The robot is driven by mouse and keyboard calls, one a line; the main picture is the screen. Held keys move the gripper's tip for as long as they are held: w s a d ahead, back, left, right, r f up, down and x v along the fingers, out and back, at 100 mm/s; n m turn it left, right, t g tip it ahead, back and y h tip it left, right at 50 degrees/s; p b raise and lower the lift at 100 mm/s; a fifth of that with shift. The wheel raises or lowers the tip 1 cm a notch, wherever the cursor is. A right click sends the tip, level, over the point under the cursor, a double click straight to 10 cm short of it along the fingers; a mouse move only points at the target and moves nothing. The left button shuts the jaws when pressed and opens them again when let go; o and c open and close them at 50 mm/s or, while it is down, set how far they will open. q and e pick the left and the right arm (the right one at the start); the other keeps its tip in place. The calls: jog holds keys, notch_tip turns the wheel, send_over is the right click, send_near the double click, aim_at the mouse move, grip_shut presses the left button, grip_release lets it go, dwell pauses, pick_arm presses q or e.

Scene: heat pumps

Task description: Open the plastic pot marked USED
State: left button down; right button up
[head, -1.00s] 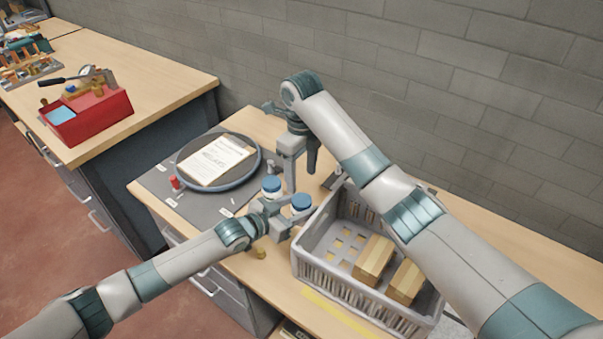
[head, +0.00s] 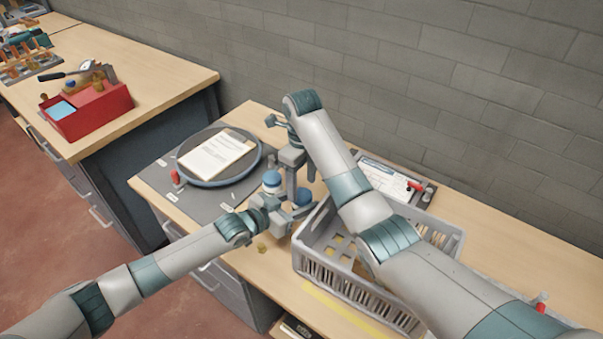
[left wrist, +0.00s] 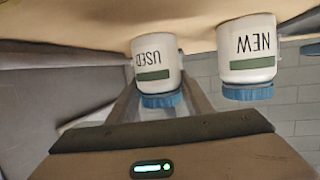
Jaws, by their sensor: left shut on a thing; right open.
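The pot marked USED (left wrist: 157,65) is white with a green band and a blue lid. It appears upside down in the left wrist view, between the fingers of my left gripper (left wrist: 160,98). In the head view its blue lid (head: 304,197) is partly hidden by my arms. My left gripper (head: 290,212) is shut on this pot from the front left. My right gripper (head: 301,180) is open and points down just above the lid. I cannot tell whether it touches the lid. The pot marked NEW (left wrist: 249,58) stands beside it, its blue lid (head: 271,179) on.
A grey crate (head: 312,268) stands close to the right of the pots, partly behind my right arm. A round tray (head: 190,178) with a paper sheet (head: 217,154) lies behind left on a dark mat (head: 152,180). A clipboard (head: 392,180) lies at the back right.

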aim_at(302, 205)
jog(key=shift+f, duration=1.45)
jog(key=shift+c, duration=0.7)
jog(key=c, duration=1)
jog(key=n, duration=0.3)
jog(key=o, duration=1.2)
